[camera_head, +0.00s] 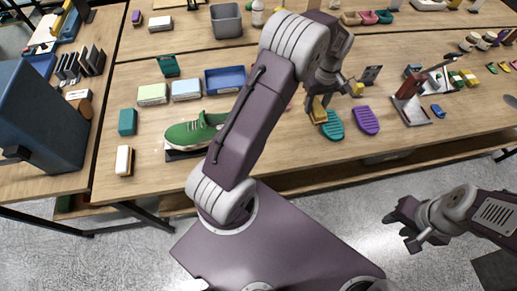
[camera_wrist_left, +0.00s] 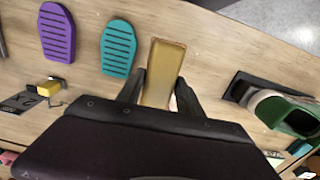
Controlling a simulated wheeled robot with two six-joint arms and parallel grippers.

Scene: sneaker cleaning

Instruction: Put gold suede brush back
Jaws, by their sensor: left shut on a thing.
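My left gripper (camera_head: 316,98) is shut on the gold suede brush (camera_head: 319,110), above the table's front part. In the left wrist view the gold brush (camera_wrist_left: 163,72) stands between the two dark fingers (camera_wrist_left: 158,92). A teal ridged pad (camera_head: 332,126) lies just right of it in the head view, with a purple ridged pad (camera_head: 366,120) further right. A small yellow-topped block (camera_head: 357,88) with a dark card (camera_head: 371,74) sits behind them. My right gripper (camera_head: 405,226) is empty, with its fingers apart, over the floor in front of the table.
A green sneaker (camera_head: 192,133) stands on a dark support at the left, partly hidden by my left arm. A blue tray (camera_head: 225,79), a grey bin (camera_head: 226,20) and several boxes stand behind it. A dark stand (camera_head: 411,107) is at the right. Bare wood surrounds the pads.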

